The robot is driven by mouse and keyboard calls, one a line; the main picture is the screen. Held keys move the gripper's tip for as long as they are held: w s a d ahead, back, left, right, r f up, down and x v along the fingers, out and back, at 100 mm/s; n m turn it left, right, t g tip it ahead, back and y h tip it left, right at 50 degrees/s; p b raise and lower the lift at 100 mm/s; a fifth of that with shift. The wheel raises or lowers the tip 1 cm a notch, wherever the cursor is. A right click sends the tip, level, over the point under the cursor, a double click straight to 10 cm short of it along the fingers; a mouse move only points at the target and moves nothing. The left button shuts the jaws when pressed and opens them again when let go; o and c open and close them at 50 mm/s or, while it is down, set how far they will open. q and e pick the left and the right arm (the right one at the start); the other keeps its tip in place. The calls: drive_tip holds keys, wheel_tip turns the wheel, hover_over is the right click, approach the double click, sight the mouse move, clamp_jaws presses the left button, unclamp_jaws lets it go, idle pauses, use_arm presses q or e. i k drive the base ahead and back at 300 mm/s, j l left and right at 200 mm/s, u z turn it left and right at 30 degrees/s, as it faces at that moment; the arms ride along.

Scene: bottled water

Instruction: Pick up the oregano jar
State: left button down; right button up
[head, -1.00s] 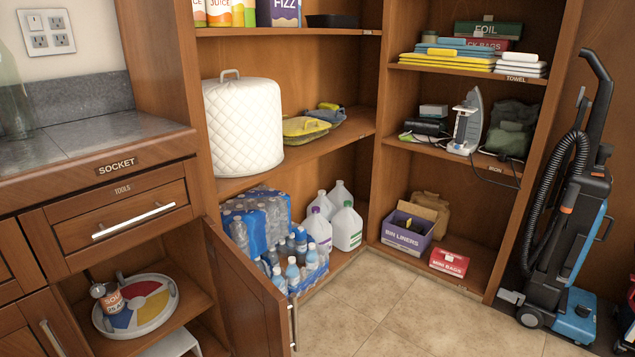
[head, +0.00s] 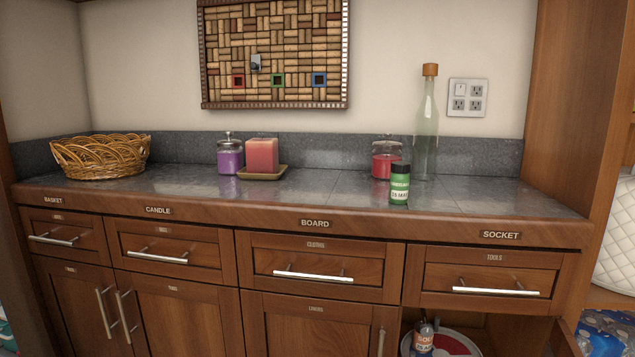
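A small green jar with a dark lid and a white label band (head: 399,184) stands upright on the countertop, near its front edge and right of the middle. It looks like the oregano jar, but its label is too small to read surely. A red candle jar (head: 386,160) stands just behind it to the left. Neither of my grippers shows in the head view.
A tall corked glass bottle (head: 426,125) stands behind the green jar to the right. A pink candle (head: 262,156) on a dish, a purple jar (head: 230,157) and a wicker basket (head: 100,156) are farther left.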

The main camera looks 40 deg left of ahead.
sight(400, 173)
drive_tip(key=u, duration=0.7)
